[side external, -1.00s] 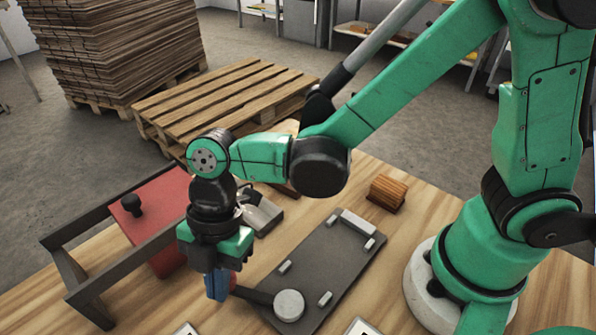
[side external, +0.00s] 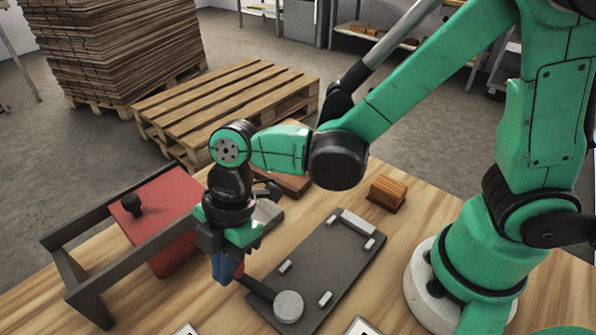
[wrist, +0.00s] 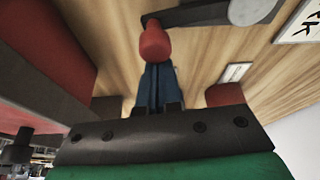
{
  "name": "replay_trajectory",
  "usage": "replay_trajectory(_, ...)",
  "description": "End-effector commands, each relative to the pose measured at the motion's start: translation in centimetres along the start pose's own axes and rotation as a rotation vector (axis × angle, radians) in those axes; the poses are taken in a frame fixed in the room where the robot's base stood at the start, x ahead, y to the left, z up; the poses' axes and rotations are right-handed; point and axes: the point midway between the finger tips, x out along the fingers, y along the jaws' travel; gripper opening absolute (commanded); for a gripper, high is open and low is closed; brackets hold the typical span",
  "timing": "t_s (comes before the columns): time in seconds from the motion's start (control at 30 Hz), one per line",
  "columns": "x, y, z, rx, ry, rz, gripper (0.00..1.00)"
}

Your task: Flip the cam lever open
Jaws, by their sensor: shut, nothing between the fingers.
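The cam lever (side external: 258,288) is a dark arm that runs from a round grey pivot (side external: 289,306) at the near end of a dark plate (side external: 325,262). Its red knob (side external: 239,271) points left, off the plate's edge. In the wrist view the knob (wrist: 154,42) is just beyond my fingertips, with the lever (wrist: 190,16) behind it. My gripper (side external: 223,268) has blue fingers, shut with nothing between them. They point down beside the knob, on its left in the side view, and appear to touch it. The exact contact is partly hidden.
A red block with a black knob (side external: 150,215) stands inside a dark frame (side external: 85,285) at left. A grey metal piece (side external: 268,214) lies behind my gripper. A small wooden block (side external: 386,194) sits behind the plate. White cards lie at the front.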

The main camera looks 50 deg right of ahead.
Motion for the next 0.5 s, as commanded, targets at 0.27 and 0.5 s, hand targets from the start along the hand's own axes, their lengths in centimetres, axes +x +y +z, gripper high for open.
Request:
replay_trajectory(0.27,0.2,0.0,-0.5,-0.002,-0.005,-0.001,0.0)
replay_trajectory(0.5,1.1,-0.2,-4.0,-0.002,-0.001,-0.001,0.0)
